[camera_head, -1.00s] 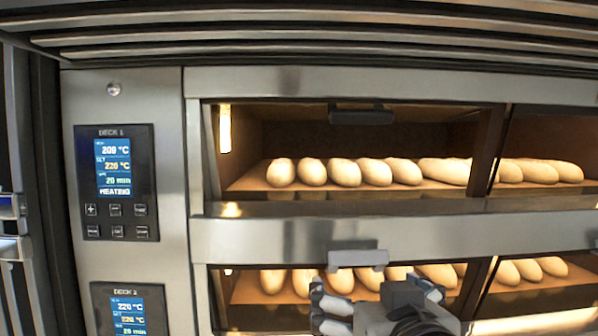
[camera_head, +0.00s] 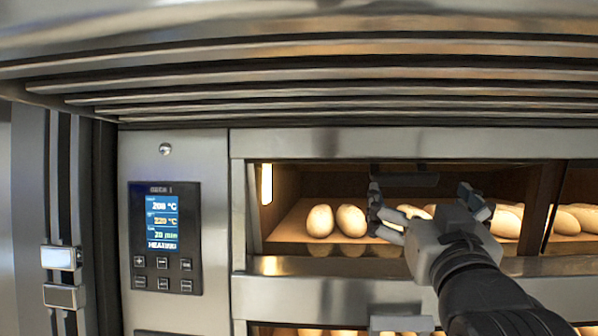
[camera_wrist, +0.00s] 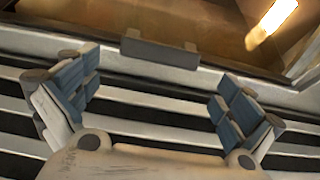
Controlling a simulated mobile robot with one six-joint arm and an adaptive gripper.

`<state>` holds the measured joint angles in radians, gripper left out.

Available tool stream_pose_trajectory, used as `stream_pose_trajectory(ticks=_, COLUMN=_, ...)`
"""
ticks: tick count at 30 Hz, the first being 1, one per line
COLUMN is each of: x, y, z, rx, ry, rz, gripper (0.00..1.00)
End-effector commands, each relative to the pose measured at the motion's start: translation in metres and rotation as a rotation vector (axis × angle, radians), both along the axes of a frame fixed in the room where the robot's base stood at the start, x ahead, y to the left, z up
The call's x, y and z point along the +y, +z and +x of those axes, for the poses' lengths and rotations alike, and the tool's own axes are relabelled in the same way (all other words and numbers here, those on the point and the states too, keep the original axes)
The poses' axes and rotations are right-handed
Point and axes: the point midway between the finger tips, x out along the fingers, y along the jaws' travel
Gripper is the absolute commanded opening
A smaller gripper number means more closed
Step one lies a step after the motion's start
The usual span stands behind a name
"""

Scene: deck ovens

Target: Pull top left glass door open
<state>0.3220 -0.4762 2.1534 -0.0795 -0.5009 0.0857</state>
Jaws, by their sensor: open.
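The top left glass door (camera_head: 292,215) of the upper deck is closed, and loaves show through it. Its dark bar handle (camera_head: 405,180) is at the top edge of the glass, partly hidden behind my fingers. In the wrist view the handle (camera_wrist: 160,50) lies just beyond my fingertips, between the two fingers. My gripper (camera_head: 420,192) is open and empty in front of the door, its fingers spread to the left and right of the handle. In the wrist view my gripper (camera_wrist: 155,70) shows no visible contact with the handle.
A control panel (camera_head: 165,238) reading 208 °C is on the steel face left of the door. The lower deck's handle (camera_head: 402,323) juts out below. A slatted metal hood (camera_head: 330,85) overhangs above. Another glass door (camera_head: 580,190) is at the right.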

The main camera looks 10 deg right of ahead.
Motion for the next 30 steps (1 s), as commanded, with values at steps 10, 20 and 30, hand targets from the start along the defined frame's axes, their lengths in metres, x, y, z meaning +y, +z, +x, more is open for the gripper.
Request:
stream_pose_trajectory(ticks=10, x=-0.016, y=0.025, z=0.057, rx=0.001, ry=0.001, rz=0.000, gripper=1.00)
stream_pose_trajectory(ticks=20, x=-0.020, y=0.030, z=0.069, rx=0.000, ry=0.001, rz=0.000, gripper=1.00)
stream_pose_trajectory(ticks=30, x=-0.020, y=0.030, z=0.068, rx=0.000, ry=0.000, rz=0.000, gripper=0.87)
